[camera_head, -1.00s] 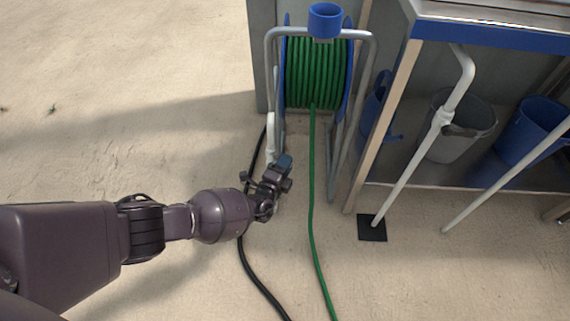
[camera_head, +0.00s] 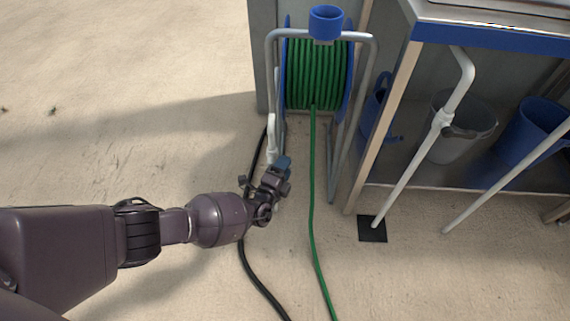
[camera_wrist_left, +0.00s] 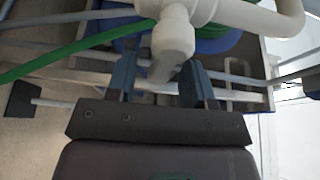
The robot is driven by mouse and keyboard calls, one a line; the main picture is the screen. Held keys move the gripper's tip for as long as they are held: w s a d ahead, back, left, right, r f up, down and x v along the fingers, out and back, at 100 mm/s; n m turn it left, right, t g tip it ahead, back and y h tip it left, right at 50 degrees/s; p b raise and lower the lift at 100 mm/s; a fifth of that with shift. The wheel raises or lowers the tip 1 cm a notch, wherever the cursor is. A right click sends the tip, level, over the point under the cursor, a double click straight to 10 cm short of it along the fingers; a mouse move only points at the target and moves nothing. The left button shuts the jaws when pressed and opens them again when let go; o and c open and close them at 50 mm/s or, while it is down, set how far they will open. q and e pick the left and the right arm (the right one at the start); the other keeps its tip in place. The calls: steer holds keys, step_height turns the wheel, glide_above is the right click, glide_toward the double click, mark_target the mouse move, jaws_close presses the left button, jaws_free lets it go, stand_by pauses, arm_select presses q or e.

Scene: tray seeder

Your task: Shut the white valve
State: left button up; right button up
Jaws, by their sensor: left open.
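The white valve (camera_wrist_left: 173,38) is a thick white pipe fitting at the top of the left wrist view, with a grey lever-like piece (camera_wrist_left: 163,70) at its lower end. In the head view, part of its white pipe (camera_head: 271,140) shows at the left side of the hose reel. My left gripper (camera_head: 283,162) is just below that pipe in the head view. In the left wrist view its two blue fingers (camera_wrist_left: 158,80) are open, with the grey piece between and beyond them. I cannot tell whether they touch it. My right gripper is not in view.
A hose reel (camera_head: 374,65) with green hose (camera_head: 313,190) stands behind my gripper. A black hose (camera_head: 258,280) lies on the floor near it. A bench (camera_head: 398,85) with white pipes and buckets (camera_head: 480,140) stands at the right. The floor at the left is clear.

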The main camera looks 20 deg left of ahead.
arm_select(q)
steer(key=s+a+p, duration=0.1)
steer(key=s+p, duration=0.1)
steer(key=s, duration=0.7)
steer(key=shift+s, duration=0.3)
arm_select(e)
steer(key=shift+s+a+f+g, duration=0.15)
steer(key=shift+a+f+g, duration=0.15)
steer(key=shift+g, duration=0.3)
arm_select(q)
steer(key=shift+a, duration=0.1)
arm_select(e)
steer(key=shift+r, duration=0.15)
